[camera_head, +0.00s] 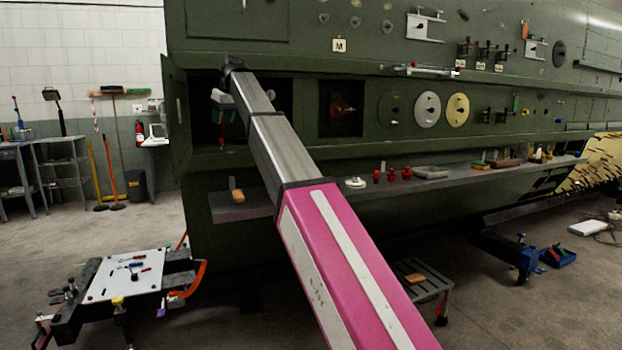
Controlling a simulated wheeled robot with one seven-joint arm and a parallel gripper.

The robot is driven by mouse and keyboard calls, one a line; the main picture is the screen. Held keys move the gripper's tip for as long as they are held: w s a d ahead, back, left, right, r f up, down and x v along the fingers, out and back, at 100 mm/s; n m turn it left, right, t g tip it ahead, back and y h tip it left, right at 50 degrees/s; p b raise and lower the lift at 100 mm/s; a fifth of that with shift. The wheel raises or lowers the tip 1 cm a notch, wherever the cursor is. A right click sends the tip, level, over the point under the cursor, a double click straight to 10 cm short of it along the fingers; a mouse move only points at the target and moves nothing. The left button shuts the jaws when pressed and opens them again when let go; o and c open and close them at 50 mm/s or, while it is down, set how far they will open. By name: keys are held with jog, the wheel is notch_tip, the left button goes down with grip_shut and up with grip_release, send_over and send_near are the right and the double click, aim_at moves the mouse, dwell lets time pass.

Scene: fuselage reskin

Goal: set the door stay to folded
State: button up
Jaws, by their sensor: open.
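A green access door (172,125) stands swung out at the left edge of the fuselage opening (203,128). A slim pale upright piece shows on its inner face; I cannot tell whether it is the door stay. No stay can be made out clearly in the dark opening. My arm reaches up and left across the picture, with its dark wrist in front of the opening. My gripper (222,122) hangs below the wrist at the opening, small and partly in shadow. It is open, and I see nothing held. Whether it touches anything cannot be told.
A narrow ledge (455,180) with red fittings and small tools runs along the fuselage below the openings. A tool cart (125,275) stands at lower left, and a step stool (420,280) is right of my arm. The floor at left is mostly clear.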

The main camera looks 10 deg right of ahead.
jog(key=s+d+f+m+h, duration=0.1)
jog(key=d+f+h, duration=0.1)
jog(key=d+f, duration=0.5)
jog(key=s+d+f+m+h, duration=0.1)
jog(key=d+f+m+h, duration=0.1)
jog(key=d+f, duration=0.5)
jog(key=s+d+f+m+t+h, duration=0.1)
jog(key=d+f, duration=0.6)
jog(key=d, duration=0.9)
jog(key=shift+s+d+f+m+h, duration=0.1)
jog(key=shift+s+f+m+h, duration=0.15)
jog(key=shift+f+m+h, duration=0.25)
jog(key=shift+r, duration=0.1)
